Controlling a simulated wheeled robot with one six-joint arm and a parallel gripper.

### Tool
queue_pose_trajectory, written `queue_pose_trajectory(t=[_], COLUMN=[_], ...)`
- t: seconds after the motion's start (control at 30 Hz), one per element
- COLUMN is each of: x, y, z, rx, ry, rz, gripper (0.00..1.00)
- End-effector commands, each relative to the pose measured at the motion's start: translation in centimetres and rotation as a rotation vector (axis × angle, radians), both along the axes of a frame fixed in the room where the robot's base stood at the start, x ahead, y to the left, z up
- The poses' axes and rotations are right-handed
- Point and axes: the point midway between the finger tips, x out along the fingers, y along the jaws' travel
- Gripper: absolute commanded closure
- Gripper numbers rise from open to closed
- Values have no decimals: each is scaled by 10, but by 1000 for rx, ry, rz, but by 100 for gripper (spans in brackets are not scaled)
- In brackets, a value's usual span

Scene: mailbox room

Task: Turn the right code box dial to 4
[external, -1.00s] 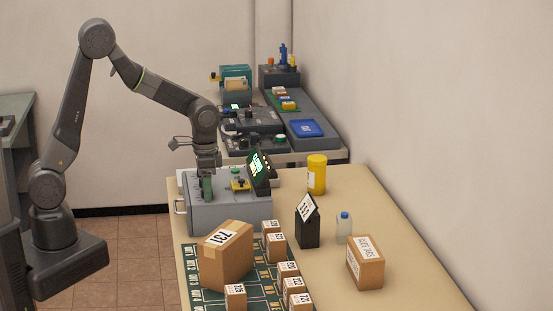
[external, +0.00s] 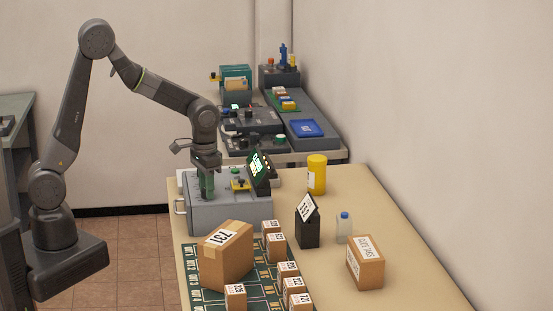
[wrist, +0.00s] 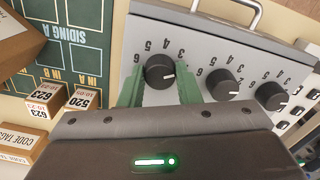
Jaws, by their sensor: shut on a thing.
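The grey code box (external: 230,217) stands on the table, and its top with three black dials fills much of the wrist view. My gripper (external: 207,193) points down onto it. In the wrist view, its green fingers (wrist: 160,76) are shut on the dial nearest the mat, the right code box dial (wrist: 159,68). The dial's white mark points to the right in the picture. Digits ring the dial, but the fingers cover part of the ring, and I cannot tell which digit the mark meets. The middle dial (wrist: 222,83) and the far dial (wrist: 271,96) are untouched.
A green mat (wrist: 68,50) with the large box 731 (external: 226,255) and several small boxes lies beside the code box. A tilted display (external: 259,171) and a yellow-and-black switch (external: 240,181) sit close to my gripper. A metal handle (wrist: 246,8) edges the box.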

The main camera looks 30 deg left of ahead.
Motion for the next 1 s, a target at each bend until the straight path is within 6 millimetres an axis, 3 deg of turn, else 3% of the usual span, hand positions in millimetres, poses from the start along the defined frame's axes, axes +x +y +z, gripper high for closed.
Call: queue_pose_trajectory(t=[1.0], x=[1], y=[0], z=[1], rx=[-2], ry=[-1], rz=[908], gripper=[93])
